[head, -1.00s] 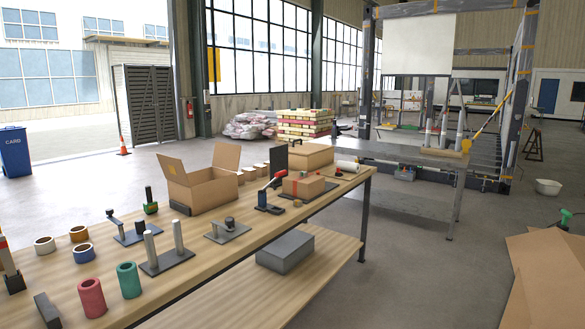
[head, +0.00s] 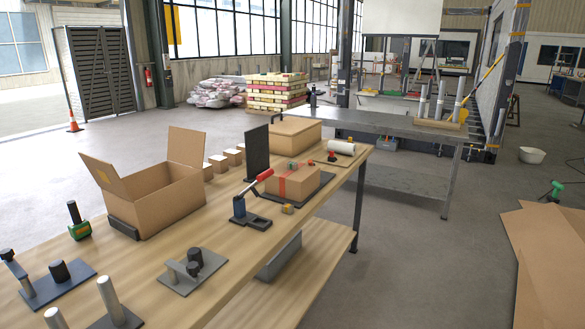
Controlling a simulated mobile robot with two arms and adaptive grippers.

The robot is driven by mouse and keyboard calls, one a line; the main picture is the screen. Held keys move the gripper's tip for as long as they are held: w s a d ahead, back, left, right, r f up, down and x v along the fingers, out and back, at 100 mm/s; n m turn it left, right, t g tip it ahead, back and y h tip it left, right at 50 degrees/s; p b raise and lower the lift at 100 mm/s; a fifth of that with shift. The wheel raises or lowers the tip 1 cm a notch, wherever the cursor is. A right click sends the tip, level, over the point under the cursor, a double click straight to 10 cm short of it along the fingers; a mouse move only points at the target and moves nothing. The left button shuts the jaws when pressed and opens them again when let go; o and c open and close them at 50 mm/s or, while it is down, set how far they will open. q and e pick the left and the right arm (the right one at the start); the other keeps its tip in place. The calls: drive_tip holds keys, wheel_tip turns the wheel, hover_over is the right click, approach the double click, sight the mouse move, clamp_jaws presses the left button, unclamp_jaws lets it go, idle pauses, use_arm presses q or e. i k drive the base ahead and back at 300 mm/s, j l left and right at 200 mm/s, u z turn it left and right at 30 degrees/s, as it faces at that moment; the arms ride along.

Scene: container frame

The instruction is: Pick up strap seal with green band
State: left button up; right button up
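A small greenish piece (head: 292,164) shows on or just behind the red-strapped carton (head: 299,184); it may be the strap seal with the green band, but it is too small to be sure. A small orange-yellow piece (head: 287,208) lies on the wooden table beside the carton's front. A small red and dark piece (head: 331,157) stands behind the carton, near a white roll. Neither of my grippers is in view.
The wooden table (head: 226,235) also holds an open carton (head: 160,205), a red-handled tool (head: 252,203), a dark upright panel (head: 256,152), a closed carton (head: 295,135) and a white roll (head: 341,148). A metal table (head: 405,124) stands behind.

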sight(291, 166)
drive_tip(key=i+l+u, duration=0.15)
drive_tip(key=u, duration=0.3)
drive_tip(key=i+l+u, duration=0.1)
drive_tip(key=u, duration=0.35)
drive_tip(key=i+l+u, duration=0.1)
drive_tip(key=l+u, duration=0.15)
drive_tip(key=u, duration=0.15)
